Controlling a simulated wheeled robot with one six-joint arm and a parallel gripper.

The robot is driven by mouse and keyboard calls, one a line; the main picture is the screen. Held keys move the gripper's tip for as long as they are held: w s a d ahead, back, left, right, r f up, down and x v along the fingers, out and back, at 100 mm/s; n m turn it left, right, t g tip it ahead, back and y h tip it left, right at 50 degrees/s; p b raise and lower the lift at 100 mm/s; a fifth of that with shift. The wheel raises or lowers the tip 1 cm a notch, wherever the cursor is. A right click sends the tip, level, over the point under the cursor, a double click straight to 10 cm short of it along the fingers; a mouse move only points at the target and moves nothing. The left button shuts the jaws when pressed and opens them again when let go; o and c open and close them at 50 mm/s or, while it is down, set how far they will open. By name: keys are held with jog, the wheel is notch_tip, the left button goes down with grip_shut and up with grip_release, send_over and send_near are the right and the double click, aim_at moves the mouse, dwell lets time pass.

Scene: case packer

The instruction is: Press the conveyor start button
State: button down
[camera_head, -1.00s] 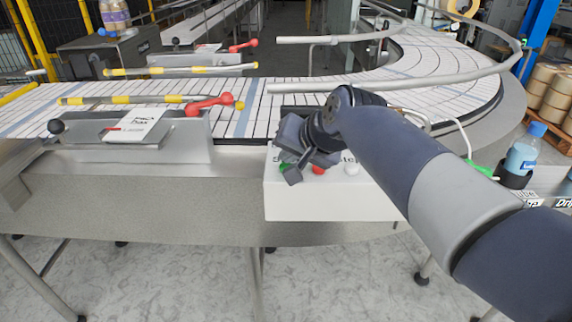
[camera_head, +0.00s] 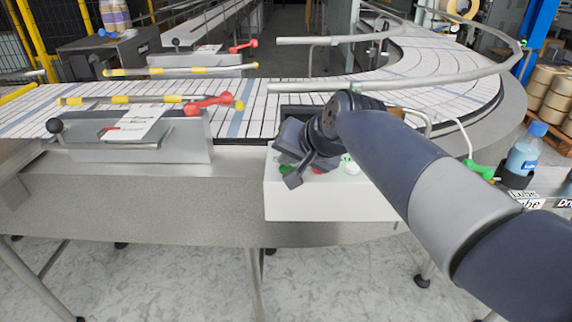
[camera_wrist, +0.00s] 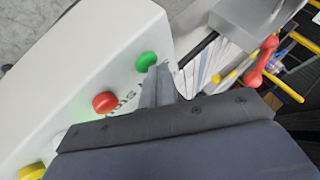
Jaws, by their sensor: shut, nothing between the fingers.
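The white control box (camera_head: 330,205) stands at the front edge of the conveyor. In the wrist view its green button (camera_wrist: 147,60) and red button (camera_wrist: 104,102) show clearly. The green button also shows partly in the head view (camera_head: 284,168), beside my fingers. My gripper (camera_head: 293,181) is shut and empty, pointing down over the left part of the box. In the wrist view its fingertips (camera_wrist: 156,72) are right beside the green button; whether they touch it I cannot tell. A pale button or lamp (camera_head: 350,167) has a green glow near it.
The slatted conveyor belt (camera_head: 450,70) curves behind the box, with a guide rail (camera_head: 400,88) above it. A metal bracket with a red-handled lever (camera_head: 208,104) stands at left. A blue-capped bottle (camera_head: 524,155) stands at right. A yellow button (camera_wrist: 32,171) is at the box's far end.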

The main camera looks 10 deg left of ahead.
jog(key=shift+r+p, duration=0.8)
jog(key=shift+r, duration=0.15)
notch_tip(320, 180, up, 5)
jog(key=p, duration=0.4)
dwell(1.6)
